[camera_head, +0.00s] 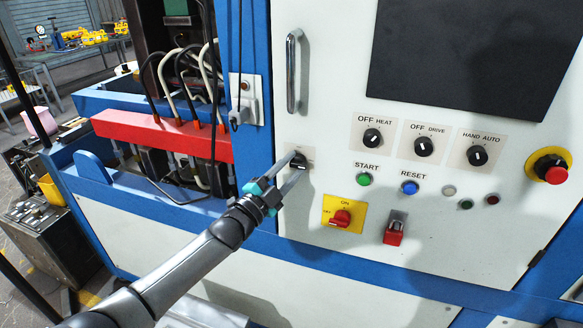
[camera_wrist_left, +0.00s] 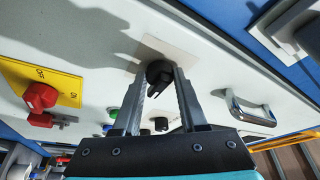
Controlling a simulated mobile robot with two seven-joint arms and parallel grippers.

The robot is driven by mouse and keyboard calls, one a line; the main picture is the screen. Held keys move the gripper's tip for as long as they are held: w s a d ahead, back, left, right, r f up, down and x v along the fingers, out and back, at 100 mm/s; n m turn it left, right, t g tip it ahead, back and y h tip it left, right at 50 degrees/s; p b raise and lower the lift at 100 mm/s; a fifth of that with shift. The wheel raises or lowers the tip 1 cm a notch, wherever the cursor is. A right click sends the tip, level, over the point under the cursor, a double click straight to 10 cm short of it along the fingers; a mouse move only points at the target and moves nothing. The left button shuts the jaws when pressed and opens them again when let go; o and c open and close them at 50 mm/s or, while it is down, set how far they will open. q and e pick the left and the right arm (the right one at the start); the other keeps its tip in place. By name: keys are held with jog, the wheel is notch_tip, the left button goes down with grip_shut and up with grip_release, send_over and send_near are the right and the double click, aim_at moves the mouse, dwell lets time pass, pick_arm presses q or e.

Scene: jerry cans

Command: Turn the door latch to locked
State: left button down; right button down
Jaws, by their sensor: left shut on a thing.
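The door latch (camera_head: 298,159) is a small black knob on a pale label plate, at the left side of the white cabinet door below the metal handle. My left gripper (camera_head: 294,171) reaches it from the lower left, and its two fingers are closed on the knob. In the left wrist view the latch (camera_wrist_left: 159,72) sits between the fingertips of my left gripper (camera_wrist_left: 162,82), with its pale plate behind it. The lettering on the plate is too small to read, and the fingers partly hide the knob. My right gripper is in neither view.
The white door carries a metal handle (camera_head: 292,70), HEAT (camera_head: 372,138), DRIVE (camera_head: 424,146) and HAND AUTO (camera_head: 477,155) knobs, a red switch on a yellow plate (camera_head: 329,224), a red padlock-like part (camera_head: 394,233) and an emergency stop (camera_head: 551,168). A red beam (camera_head: 160,137) with cables is left.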

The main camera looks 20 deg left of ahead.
pick_arm(q)
jog(key=shift+f+n, duration=0.1)
jog(key=shift+n, duration=0.3)
jog(key=n, duration=0.1)
jog(key=n+t+y+b, duration=0.1)
jog(key=n, duration=0.1)
jog(key=shift+d+f+n+t+y+b, duration=0.15)
jog(key=shift+n+t+y+b, duration=0.15)
jog(key=n+y, duration=0.1)
jog(key=n, duration=0.2)
jog(key=n+t+y, duration=0.1)
jog(key=n, duration=0.2)
jog(key=shift+d+y+b, duration=0.15)
jog(key=shift+y+b, duration=0.25)
jog(key=n+y, duration=0.1)
jog(key=n, duration=0.2)
jog(key=n+y, duration=0.2)
jog(key=n, duration=0.2)
jog(key=shift+d+t, duration=0.15)
jog(key=shift+t, duration=0.25)
jog(key=n+y, duration=0.1)
jog(key=n, duration=0.1)
jog(key=n+y+p, duration=0.1)
jog(key=n, duration=0.2)
jog(key=n+g+y+p, duration=0.1)
jog(key=n, duration=0.1)
jog(key=shift+d+y, duration=0.2)
jog(key=shift+y, duration=0.2)
jog(key=shift+n, duration=0.5)
